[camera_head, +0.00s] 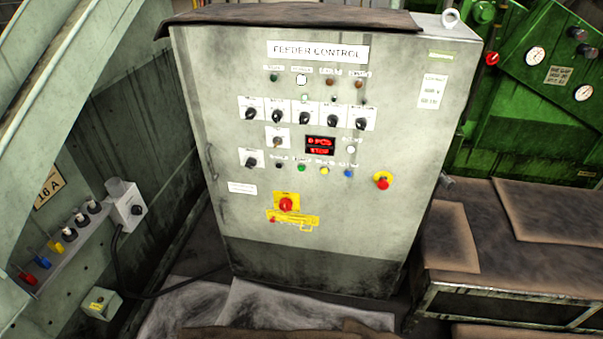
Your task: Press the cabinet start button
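The grey feeder control cabinet (240,220) stands in the middle of the head view, with a "FEEDER CONTROL" label at its top. A low row of small buttons on its face includes a black one (279,166), a green one (301,168), a yellow one (324,170) and a blue one (348,173). Their labels are too small to read surely, so I cannot tell which is marked start. A red display (320,145) above them appears to read "STOP" on its lower line. Neither of my grippers is in view.
A red emergency button (382,180) and a red rotary switch (286,203) are on the cabinet face. A green machine (540,80) with gauges stands at right, behind a low metal bench (500,250). A grey wall-side box (124,205) and a cable are at left.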

